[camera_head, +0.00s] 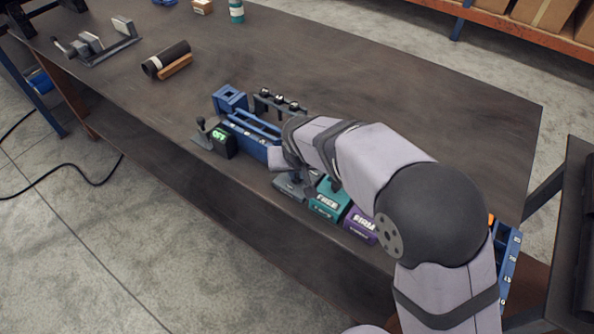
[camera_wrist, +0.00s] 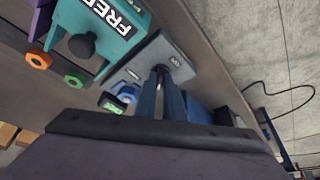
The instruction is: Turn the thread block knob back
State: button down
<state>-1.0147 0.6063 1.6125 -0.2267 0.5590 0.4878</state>
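A grey block (camera_head: 288,188) stands in the row along the bench's front edge, partly under my arm. In the wrist view the grey block (camera_wrist: 172,58) has a small dark knob or stem at its near edge. My gripper (camera_wrist: 160,76) reaches that spot with its two dark blue fingers close together. I cannot tell whether they grip the knob or only stand around it. In the head view my arm hides the fingertips. The teal block (camera_head: 328,200), with a sign reading FREE, is beside the grey one; it also shows in the wrist view (camera_wrist: 100,30) with a black knob.
A purple block (camera_head: 361,224) stands right of the teal one. A blue fixture (camera_head: 250,138) and a block with a green OFF display (camera_head: 222,140) stand left of my gripper. A dark cylinder (camera_head: 166,58) lies farther back. The bench's middle and far right are clear.

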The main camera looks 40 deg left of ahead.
jog(key=shift+n+p, duration=0.45)
jog(key=shift+n, duration=0.05)
jog(key=shift+d+r+n+g, duration=0.1)
jog(key=shift+n+g, duration=0.2)
jog(key=shift+w+n+g+y, duration=0.2)
jog(key=shift+n+g+y, duration=0.15)
jog(key=shift+n, duration=0.65)
jog(key=n+b, duration=0.1)
jog(key=n+g+b, duration=0.1)
jog(key=n, duration=0.1)
jog(key=shift+w+f+y, duration=0.15)
jog(key=shift+f+y, duration=0.2)
jog(key=shift+d+r+n+g+b, duration=0.15)
jog(key=shift+n+g+b, duration=0.5)
jog(key=shift+n+b, duration=0.8)
jog(key=shift+r+n, duration=0.1)
jog(key=shift+n, duration=0.15)
jog(key=c, duration=1.8)
grip_release()
jog(key=shift+c, duration=0.2)
